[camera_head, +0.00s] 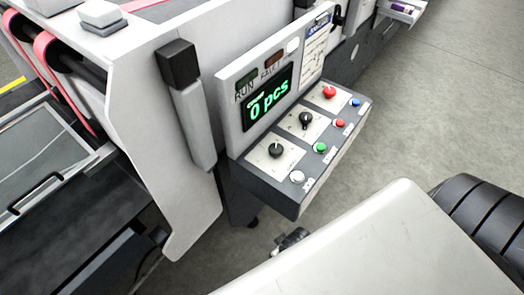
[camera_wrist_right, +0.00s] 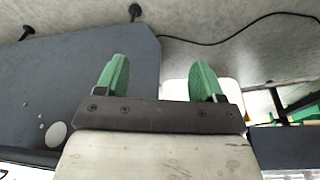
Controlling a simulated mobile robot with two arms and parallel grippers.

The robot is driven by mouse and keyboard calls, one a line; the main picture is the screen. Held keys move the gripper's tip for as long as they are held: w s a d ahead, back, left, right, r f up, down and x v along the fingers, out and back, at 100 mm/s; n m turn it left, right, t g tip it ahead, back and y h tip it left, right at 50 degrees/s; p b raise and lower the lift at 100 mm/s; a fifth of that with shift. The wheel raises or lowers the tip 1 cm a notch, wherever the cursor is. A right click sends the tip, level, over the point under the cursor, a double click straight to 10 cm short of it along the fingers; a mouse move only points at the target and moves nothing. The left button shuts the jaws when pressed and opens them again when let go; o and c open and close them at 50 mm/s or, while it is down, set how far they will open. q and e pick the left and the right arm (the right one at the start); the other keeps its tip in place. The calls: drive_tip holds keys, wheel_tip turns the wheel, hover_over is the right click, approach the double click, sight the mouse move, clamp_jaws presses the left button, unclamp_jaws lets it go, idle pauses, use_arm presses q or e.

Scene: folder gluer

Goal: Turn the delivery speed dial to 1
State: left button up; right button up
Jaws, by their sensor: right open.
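The control panel (camera_head: 290,196) juts out from the machine in the head view. Two black dials sit on its sloped top: a nearer dial (camera_head: 276,150) on a white plate and a farther dial (camera_head: 306,120) on another. Their labels are too small to read, so I cannot tell which one is delivery speed or what setting either has. My right gripper (camera_wrist_right: 161,78) shows in the right wrist view, its two green fingers spread apart with nothing between them. No dial shows between its fingers. My left gripper is not in view.
A red button (camera_head: 329,92) stands at the panel's far end. Blue, red, green (camera_head: 320,147) and white (camera_head: 297,176) buttons line its front edge. A display (camera_head: 268,105) above reads 0 pcs. A dark-tipped grey post (camera_head: 190,105) stands left of it. Grey floor (camera_head: 430,110) is open at right.

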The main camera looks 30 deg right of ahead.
drive_tip(key=w+v, duration=0.1)
drive_tip(key=v, duration=0.2)
wheel_tip(320, 180, up, 31)
drive_tip(key=m+h+p, duration=0.3)
drive_tip(key=m+p, duration=0.2)
drive_tip(key=m, duration=0.6)
hover_over(276, 148)
drive_tip(key=s+a, duration=0.3)
drive_tip(key=shift+t, duration=0.3)
drive_tip(key=p+x, duration=0.1)
drive_tip(key=x, duration=0.7)
drive_tip(key=shift+d+f+p, duration=0.2)
drive_tip(key=shift+f+p, duration=0.15)
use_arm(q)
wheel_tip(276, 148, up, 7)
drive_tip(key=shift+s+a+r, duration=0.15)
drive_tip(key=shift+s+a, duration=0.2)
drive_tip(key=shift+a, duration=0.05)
use_arm(e)
drive_tip(key=shift+x, duration=0.8)
